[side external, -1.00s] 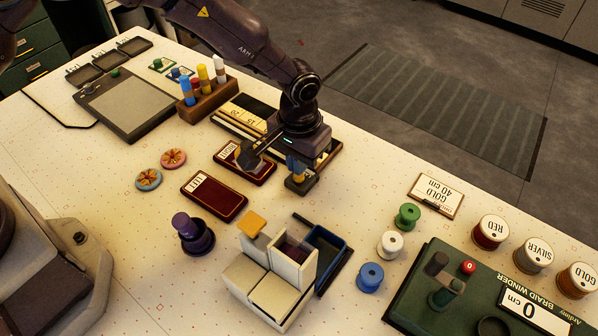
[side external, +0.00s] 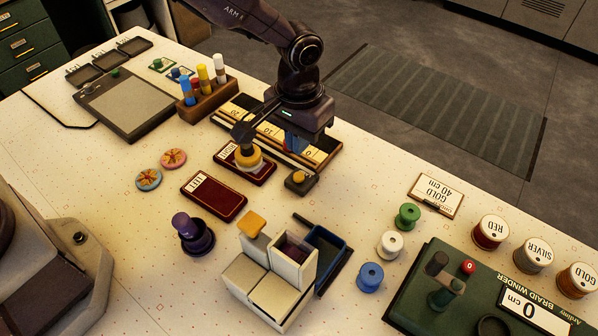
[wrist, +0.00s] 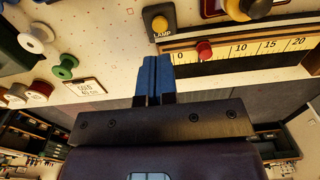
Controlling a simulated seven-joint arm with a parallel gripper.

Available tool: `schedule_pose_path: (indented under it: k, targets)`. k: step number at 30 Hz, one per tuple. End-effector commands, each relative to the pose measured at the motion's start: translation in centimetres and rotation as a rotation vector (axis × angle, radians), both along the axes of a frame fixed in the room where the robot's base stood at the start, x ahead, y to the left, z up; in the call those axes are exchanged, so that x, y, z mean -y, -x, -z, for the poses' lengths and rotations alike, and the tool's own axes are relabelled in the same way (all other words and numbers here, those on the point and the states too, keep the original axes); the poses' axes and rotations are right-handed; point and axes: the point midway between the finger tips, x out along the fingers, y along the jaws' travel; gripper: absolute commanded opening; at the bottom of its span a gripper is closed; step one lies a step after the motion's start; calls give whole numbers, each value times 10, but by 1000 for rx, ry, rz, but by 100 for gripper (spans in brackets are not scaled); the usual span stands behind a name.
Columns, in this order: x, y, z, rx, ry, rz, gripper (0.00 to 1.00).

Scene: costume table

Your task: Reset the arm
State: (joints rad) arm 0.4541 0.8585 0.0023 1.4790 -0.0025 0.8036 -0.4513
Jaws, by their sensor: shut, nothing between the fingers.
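My gripper (side external: 300,147) hangs above the table, over the zero end of the long ruler and behind the lamp button (side external: 298,180). Its blue fingers are together in the wrist view (wrist: 153,75), with nothing between them. The button is a yellow cap on a dark base marked LAMP; it also shows in the wrist view (wrist: 160,24). The fingers are clear of it. A round yellow head (side external: 248,158) on a dark arm stands over the right-hand red plate and looks like a lamp head.
The ruler (side external: 315,157) has a red slider (wrist: 204,50) near zero. A marker rack (side external: 207,102) stands left of my gripper. A cream box cluster (side external: 270,280) and spools, including a green one (side external: 407,216), lie in front and right. Bare table separates them.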

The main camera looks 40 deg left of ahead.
Motion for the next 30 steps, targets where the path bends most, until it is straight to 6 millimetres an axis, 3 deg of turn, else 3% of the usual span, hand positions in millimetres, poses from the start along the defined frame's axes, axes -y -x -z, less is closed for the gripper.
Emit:
schedule_pose_path:
  k: [15,19,23,30]
  targets:
    - [0,1,0,-3,-2,30,0]
    - [-12,26,8,-71,-30,106,0]
    - [-33,44,-24,-80,-29,157,0]
    - [-83,81,-100,-27,-7,191,0]
